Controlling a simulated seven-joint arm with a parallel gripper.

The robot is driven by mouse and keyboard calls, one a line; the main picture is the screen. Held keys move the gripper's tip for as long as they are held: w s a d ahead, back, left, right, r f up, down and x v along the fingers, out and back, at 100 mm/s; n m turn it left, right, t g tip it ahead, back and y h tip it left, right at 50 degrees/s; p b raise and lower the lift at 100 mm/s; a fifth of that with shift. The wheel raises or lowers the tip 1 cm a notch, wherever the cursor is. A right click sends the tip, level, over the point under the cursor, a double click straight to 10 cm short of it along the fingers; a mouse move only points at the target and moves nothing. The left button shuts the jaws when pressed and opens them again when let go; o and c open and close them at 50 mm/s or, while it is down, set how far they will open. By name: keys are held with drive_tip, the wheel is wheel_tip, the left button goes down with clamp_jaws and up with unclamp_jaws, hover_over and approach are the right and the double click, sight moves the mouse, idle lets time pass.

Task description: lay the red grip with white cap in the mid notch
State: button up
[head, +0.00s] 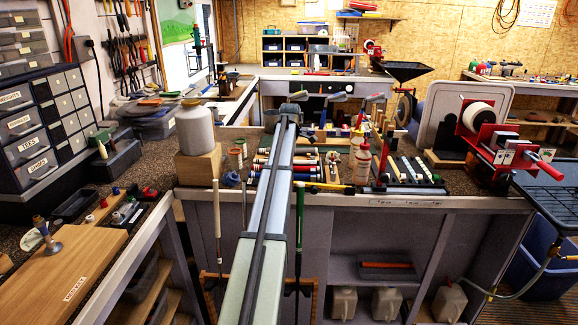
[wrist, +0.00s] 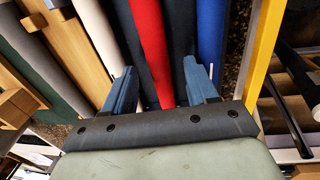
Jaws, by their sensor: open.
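My gripper (wrist: 160,68) is open, with two blue fingers pointing away from the wrist camera. A red grip (wrist: 150,40) runs lengthwise between the fingers, apart from both as far as I can see. Dark grips (wrist: 182,30) lie directly beside it. Its ends are out of the wrist view, so no white cap shows there. In the head view, my arm crosses the middle and hides the gripper and part of the row of coloured grips (head: 305,169) on the bench. I cannot make out the mid notch clearly in either view.
A blue grip (wrist: 212,35) and a pale grip (wrist: 97,40) flank the row, with a yellow bar (wrist: 262,45) at right.

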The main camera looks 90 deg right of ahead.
wheel_tip(320, 180, up, 12)
drive_tip(key=a, duration=0.1)
drive_tip(key=shift+s+a+r, duration=0.15)
drive_tip(key=shift+a+r, duration=0.05)
idle(0.3)
